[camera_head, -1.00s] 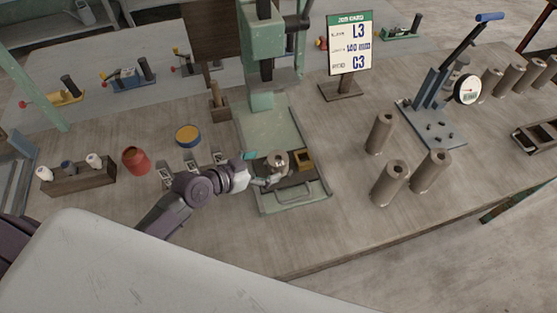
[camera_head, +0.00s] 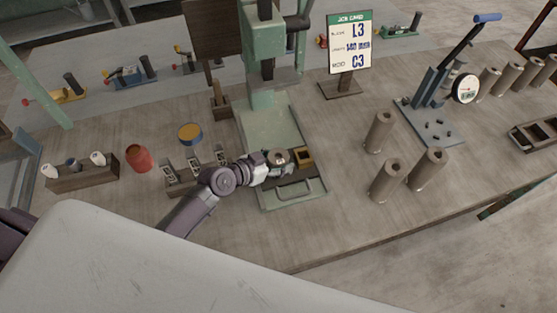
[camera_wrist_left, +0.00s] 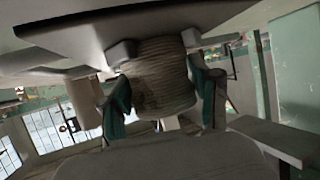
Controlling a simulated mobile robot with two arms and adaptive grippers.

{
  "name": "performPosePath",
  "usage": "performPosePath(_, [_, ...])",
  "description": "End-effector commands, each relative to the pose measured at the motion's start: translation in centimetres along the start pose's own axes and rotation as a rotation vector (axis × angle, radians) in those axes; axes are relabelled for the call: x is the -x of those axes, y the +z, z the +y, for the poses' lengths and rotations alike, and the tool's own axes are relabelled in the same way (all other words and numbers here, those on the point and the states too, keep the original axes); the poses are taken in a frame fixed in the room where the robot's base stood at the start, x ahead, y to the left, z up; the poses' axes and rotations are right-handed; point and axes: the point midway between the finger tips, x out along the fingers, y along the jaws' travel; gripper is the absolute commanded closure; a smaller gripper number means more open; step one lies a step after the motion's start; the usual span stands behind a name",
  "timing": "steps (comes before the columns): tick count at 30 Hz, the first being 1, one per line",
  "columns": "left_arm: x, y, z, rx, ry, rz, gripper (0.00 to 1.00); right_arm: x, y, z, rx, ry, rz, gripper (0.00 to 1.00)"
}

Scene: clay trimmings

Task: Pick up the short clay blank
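The short clay blank (camera_head: 278,157) is a grey-brown cylinder with a dark hole in its top. It stands upright at the base plate of the green press (camera_head: 268,135), just left of a small tan square block with an opening (camera_head: 303,157). My left gripper (camera_head: 275,160) reaches it from the left, its fingers at the blank's sides. In the left wrist view the blank (camera_wrist_left: 158,80) fills the space between two teal-padded fingers (camera_wrist_left: 162,98), which appear to touch both sides. Its underside is hidden in the head view. My right gripper is not in view.
Several tall clay cylinders (camera_head: 428,168) stand on the right of the table (camera_head: 340,230). A lever gauge stand (camera_head: 432,120) and a job card sign (camera_head: 350,45) are behind. A red jar (camera_head: 138,158), a yellow-topped tin (camera_head: 190,133) and a slotted wooden rack (camera_head: 180,182) are left.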

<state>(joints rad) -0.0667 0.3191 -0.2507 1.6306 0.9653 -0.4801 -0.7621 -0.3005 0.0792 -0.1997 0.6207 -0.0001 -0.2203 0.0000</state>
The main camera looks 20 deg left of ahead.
Motion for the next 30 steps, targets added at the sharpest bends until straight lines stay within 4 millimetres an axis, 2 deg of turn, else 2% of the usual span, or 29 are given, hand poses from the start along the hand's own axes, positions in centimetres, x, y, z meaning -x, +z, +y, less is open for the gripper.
performPosePath(1, [0.0, 0.0, 0.0, 0.0, 0.0, 0.0, 0.52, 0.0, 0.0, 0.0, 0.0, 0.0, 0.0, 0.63])
performPosePath(7, [0.0, 0.0, 0.0, 0.0, 0.0, -0.001, 0.85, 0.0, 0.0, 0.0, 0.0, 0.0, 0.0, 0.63])
performPosePath(17, [0.2, -0.4, 0.0, -0.001, -0.001, 0.003, 0.85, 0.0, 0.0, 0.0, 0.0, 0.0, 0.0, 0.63])
performPosePath(20, [0.5, -1.2, 0.0, -0.002, 0.001, 0.004, 0.85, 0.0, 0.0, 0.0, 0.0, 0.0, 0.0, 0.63])
performPosePath(25, [1.7, -3.8, 0.0, -0.005, 0.0, 0.007, 0.85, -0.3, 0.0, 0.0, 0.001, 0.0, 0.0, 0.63])
performPosePath(30, [2.2, -6.0, 4.0, 0.001, 0.005, 0.008, 0.85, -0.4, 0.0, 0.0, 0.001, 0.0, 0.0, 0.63])
